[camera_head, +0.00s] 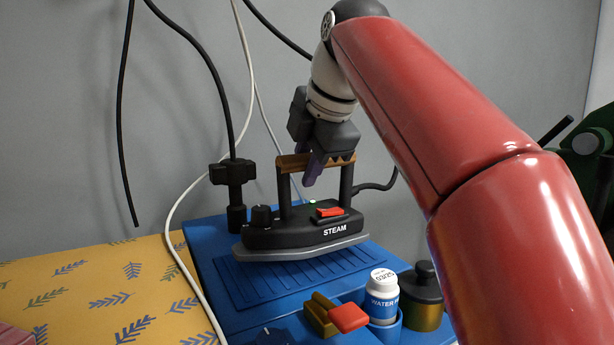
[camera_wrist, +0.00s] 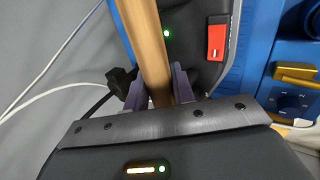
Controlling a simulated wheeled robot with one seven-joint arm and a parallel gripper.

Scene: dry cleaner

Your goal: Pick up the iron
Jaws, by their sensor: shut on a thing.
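The iron (camera_head: 300,238) is black with a grey soleplate, a "STEAM" label, a red switch and a wooden handle (camera_head: 292,160) on two black posts. It is over the ribbed blue rest (camera_head: 260,284); I cannot tell whether its sole touches the rest. My gripper (camera_head: 314,168) comes down from above and is shut on the handle. In the wrist view, the purple fingers of my gripper (camera_wrist: 172,88) are on either side of the wooden handle (camera_wrist: 148,45), with the iron's red switch (camera_wrist: 217,38) to the right.
Black and white cables hang behind and left. A yellow leaf-patterned cloth (camera_head: 90,290) covers the left side. A grey wall is close behind.

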